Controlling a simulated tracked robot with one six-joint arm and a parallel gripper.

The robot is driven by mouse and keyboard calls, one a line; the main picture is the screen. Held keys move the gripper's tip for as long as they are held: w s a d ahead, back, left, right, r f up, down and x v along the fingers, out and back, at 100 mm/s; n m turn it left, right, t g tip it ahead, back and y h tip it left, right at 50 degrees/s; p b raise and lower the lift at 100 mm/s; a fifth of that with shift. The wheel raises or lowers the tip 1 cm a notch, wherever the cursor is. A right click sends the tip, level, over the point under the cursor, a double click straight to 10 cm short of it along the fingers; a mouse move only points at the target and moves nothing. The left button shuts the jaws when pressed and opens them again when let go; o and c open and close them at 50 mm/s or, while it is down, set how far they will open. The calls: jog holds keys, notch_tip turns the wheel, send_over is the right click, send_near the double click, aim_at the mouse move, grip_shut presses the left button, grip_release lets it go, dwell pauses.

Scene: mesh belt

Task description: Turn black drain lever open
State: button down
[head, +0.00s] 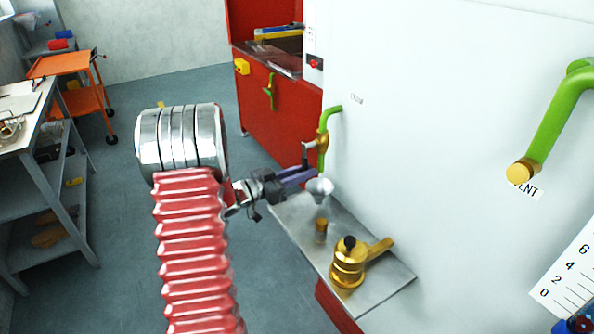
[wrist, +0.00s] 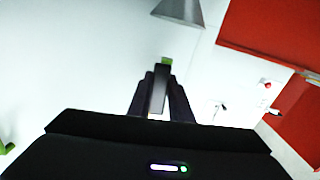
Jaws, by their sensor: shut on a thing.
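The black drain lever (head: 304,156) hangs from a brass valve on a green pipe (head: 323,125) that comes out of the white wall. It points down in the head view. My gripper (head: 306,175) reaches in from the left and is shut on the lever near its lower end. In the wrist view the dark lever (wrist: 158,90) stands between the two fingers of my gripper (wrist: 158,103), with a bit of green at its far end. The fingers hide part of the lever.
A grey funnel (head: 320,187) sits just below the pipe. A steel shelf (head: 385,285) below bears a brass valve with a black knob (head: 349,262) and a small brass piece (head: 320,230). A large green vent pipe (head: 550,120) juts out at right.

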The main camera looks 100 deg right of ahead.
jog(key=shift+w+d, duration=0.1)
jog(key=shift+d, duration=0.05)
dwell(0.3)
jog(key=c, duration=1.6)
grip_release()
jog(key=v, duration=1.3)
jog(key=shift+w+a, duration=0.3)
